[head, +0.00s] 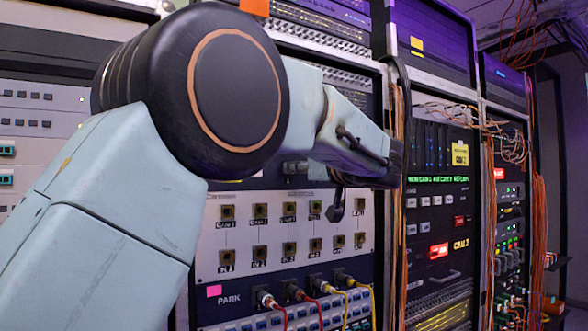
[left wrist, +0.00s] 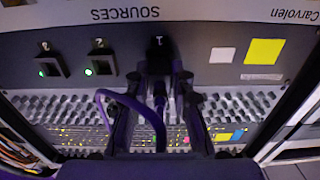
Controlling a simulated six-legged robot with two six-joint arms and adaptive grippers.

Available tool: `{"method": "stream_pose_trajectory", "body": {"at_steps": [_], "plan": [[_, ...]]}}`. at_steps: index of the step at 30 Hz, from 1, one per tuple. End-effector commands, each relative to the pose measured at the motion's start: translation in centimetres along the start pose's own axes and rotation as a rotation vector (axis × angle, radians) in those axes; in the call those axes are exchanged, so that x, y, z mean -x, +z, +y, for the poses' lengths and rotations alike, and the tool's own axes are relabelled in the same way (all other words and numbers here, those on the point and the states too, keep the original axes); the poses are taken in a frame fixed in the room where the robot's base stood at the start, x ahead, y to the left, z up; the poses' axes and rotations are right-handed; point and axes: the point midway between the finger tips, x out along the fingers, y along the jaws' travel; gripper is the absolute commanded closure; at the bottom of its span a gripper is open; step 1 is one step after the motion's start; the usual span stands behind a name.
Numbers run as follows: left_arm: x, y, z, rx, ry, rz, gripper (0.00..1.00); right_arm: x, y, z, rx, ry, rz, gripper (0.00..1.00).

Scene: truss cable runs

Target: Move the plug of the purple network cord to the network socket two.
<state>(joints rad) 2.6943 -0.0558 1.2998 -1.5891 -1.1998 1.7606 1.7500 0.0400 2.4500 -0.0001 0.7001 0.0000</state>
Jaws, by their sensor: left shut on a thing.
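My left gripper (left wrist: 163,92) is shut on the plug of the purple network cord (left wrist: 160,88), in front of the place marked 1 on the SOURCES panel, seen upside down in the left wrist view. The fingers hide that socket, and I cannot tell whether the plug is seated in it. The purple cord (left wrist: 130,100) loops out to the left. Network socket two (left wrist: 103,65) is left of the gripper and looks empty, with a green light. In the head view my left gripper (head: 388,165) reaches the rack; plug and cord are hidden there. My right gripper is not in view.
Socket three (left wrist: 52,67) is further left, with a green light. A perforated strip (left wrist: 245,105) lies below the panel in the left wrist view. In the head view, a PARK panel (head: 290,235) has several plugged cords, and orange cables (head: 398,215) hang beside it.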

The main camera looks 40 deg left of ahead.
Motion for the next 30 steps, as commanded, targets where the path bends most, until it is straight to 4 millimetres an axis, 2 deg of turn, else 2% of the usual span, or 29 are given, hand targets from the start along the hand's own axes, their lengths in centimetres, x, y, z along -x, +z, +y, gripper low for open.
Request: {"method": "stream_pose_trajectory", "body": {"at_steps": [11, 30], "plan": [[0.4, 0.0, 0.1, 0.000, 0.001, 0.001, 1.00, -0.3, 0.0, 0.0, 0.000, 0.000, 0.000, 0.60], [3.1, 0.0, 0.0, 0.001, 0.001, 0.002, 1.00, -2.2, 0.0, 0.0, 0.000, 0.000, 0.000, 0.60]]}}
